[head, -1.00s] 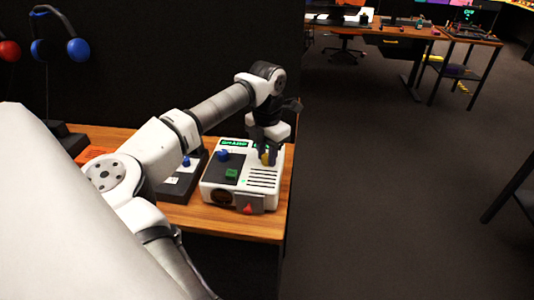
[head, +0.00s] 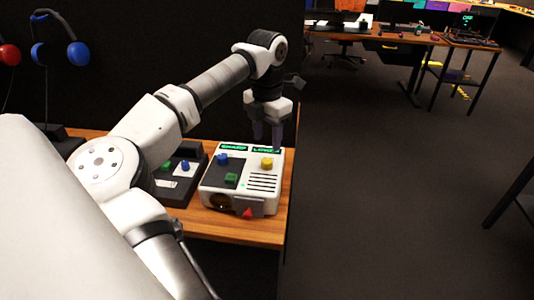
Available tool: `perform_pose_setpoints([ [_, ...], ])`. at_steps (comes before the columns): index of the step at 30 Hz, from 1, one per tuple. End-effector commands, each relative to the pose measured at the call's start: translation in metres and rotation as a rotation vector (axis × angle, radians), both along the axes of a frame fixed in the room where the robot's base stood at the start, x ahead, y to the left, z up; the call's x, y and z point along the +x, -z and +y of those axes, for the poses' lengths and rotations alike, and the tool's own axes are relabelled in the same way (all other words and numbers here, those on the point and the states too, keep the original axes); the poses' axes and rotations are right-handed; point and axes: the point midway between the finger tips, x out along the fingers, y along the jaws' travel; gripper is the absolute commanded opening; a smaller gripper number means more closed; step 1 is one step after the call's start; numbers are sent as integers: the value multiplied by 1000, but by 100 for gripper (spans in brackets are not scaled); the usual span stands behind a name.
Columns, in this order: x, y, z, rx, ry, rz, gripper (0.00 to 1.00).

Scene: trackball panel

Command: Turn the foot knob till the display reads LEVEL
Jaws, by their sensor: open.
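A white projector-like box (head: 238,203) stands on the wooden table, with a blue knob (head: 222,159), a green knob (head: 231,180) and a yellow knob (head: 266,163) on its top. No label shows which is the foot knob. Two small displays with green text sit at the back of the top; the left display (head: 233,147) seems to read SHARP, and the right display (head: 266,149) is too small to read surely. My gripper (head: 267,146) points down, open and empty, above the back right of the box by the right display, apart from the yellow knob.
A dark panel (head: 178,187) with green and blue knobs stands left of the box. A red triangular piece (head: 248,213) is at the box's front. Headphones (head: 60,45) hang on the dark wall behind.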

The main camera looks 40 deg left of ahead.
Motion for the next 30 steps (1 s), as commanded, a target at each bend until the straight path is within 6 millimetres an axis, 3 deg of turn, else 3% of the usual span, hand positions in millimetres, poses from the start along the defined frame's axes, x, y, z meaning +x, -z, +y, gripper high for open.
perform_pose_setpoints([
  [6,1,-45,-1,2,0,-2,48],
  [12,0,-66,0,1,0,0,48],
  [30,0,-69,0,0,1,0,48],
])
